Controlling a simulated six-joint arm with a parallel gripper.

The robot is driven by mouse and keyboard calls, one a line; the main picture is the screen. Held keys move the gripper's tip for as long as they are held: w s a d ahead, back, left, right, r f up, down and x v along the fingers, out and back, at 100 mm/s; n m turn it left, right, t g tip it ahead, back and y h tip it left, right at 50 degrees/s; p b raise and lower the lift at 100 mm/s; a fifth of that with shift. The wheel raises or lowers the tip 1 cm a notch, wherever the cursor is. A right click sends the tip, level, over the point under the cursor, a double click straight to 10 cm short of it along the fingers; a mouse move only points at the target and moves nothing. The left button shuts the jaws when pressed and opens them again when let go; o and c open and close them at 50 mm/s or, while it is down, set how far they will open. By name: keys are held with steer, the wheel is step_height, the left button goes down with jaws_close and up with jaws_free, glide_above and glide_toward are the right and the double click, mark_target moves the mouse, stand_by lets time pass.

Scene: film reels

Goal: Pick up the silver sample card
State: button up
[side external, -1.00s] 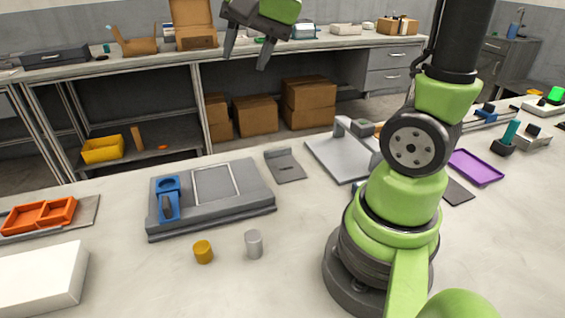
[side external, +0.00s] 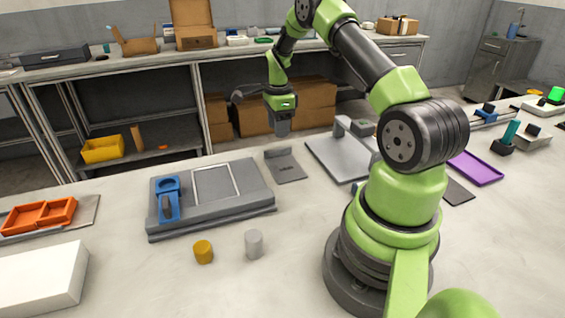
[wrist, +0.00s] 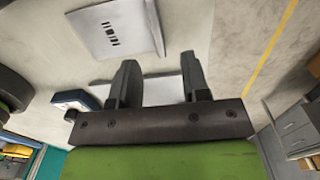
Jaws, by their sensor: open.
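The piece that best matches the silver sample card is a flat grey plate (side external: 291,171) with a raised lip along its far edge and small dark marks. It lies on the table right of the grey platform in the side view. In the wrist view the plate (wrist: 105,20) is beyond my fingertips, pale with dark bars. My gripper (side external: 282,130) hangs above and behind the plate in the side view, pointing down and apart from it. In the wrist view its two fingers (wrist: 159,62) are apart with nothing held between them.
The grey platform (side external: 240,205) holds a blue fixture (side external: 168,182) and a silver frame. A larger pale plate (side external: 330,160) lies right of the card. A yellow cylinder (side external: 203,252) and a grey cylinder (side external: 254,244) stand in front. A purple tray (side external: 475,168) lies right.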

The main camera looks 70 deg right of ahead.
mark_target(279, 149)
step_height(279, 149, down, 7)
steer(key=shift+a+r, duration=0.15)
steer(key=shift+r, duration=0.05)
jaws_close()
